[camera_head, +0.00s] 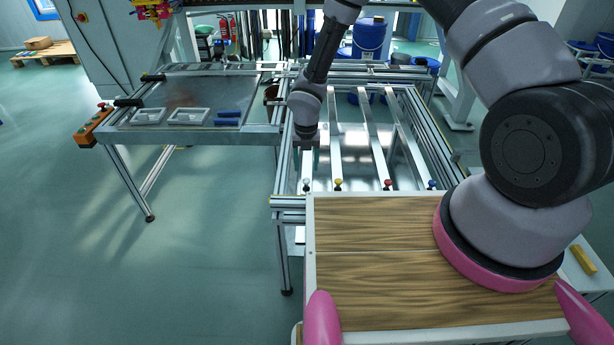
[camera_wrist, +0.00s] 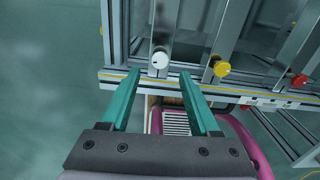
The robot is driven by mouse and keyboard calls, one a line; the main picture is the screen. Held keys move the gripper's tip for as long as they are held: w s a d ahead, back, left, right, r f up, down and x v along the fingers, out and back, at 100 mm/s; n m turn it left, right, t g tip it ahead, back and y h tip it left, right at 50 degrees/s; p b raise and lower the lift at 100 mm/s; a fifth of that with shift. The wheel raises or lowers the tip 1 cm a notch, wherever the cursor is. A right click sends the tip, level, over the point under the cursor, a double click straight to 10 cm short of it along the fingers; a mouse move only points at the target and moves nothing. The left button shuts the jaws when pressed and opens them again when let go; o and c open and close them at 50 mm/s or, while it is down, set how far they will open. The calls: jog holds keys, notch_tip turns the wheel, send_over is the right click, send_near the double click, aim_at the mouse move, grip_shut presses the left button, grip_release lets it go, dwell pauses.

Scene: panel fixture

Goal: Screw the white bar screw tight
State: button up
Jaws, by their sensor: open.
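The white bar screw has a round white knob, seen in the wrist view (camera_wrist: 160,58) and, small, in the head view (camera_head: 307,186). It sits at the near end of the leftmost bar of the fixture. My gripper (camera_wrist: 160,76) is open and empty, with its two teal fingers apart. In the wrist view the white knob shows between and just beyond the fingertips; I see no contact. In the head view my gripper (camera_head: 309,156) points down above the left bar, near the white knob, its fingertips small and partly unclear.
Yellow (camera_head: 338,185), red (camera_head: 388,184) and blue (camera_head: 432,184) knobs stand in a row to the right. The yellow knob (camera_wrist: 221,68) is the closest. A side table (camera_head: 207,135) with small trays stands left. Open floor lies at far left.

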aim_at(306, 180)
notch_tip(306, 180, down, 5)
jog(key=shift+f, duration=0.2)
grip_shut()
